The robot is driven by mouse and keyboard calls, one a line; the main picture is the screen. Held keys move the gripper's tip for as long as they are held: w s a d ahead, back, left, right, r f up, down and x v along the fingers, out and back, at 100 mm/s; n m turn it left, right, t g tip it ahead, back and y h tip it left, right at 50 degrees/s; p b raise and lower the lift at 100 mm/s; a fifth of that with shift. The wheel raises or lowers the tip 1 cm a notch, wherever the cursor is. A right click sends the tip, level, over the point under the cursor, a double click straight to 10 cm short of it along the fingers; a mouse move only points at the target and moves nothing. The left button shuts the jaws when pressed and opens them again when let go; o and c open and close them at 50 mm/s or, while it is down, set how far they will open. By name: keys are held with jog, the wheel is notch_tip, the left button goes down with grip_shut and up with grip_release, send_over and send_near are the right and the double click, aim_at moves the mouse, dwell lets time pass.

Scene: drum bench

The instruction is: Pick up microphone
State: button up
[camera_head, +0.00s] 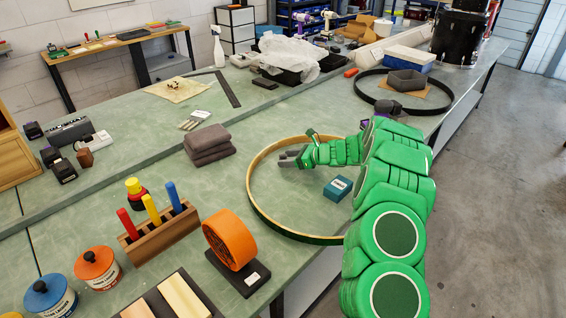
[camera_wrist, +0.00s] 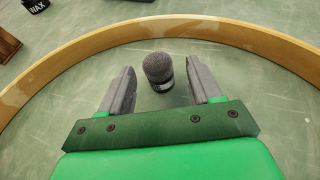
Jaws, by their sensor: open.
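The microphone (camera_wrist: 158,68) has a round grey foam head and a short dark body. In the wrist view it is ahead of my gripper (camera_wrist: 160,72), between the lines of the two grey fingers, with a visible gap on each side. My gripper is open and holds nothing. In the head view my gripper (camera_head: 284,158) is low over the bench, inside a large wooden hoop (camera_head: 252,190). I cannot make out the microphone there; the fingers may hide it. Whether it stands or lies is unclear.
The hoop rim (camera_wrist: 75,49) curves around the microphone. A blue box (camera_head: 338,188) sits inside the hoop under my arm. Folded grey cloths (camera_head: 209,145) lie left of the hoop. An orange tape roll (camera_head: 230,240) and a wooden tool holder (camera_head: 160,237) stand nearer.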

jog(key=shift+x, duration=1.35)
jog(key=shift+r, duration=0.1)
jog(key=c, duration=1)
jog(key=shift+c, duration=0.2)
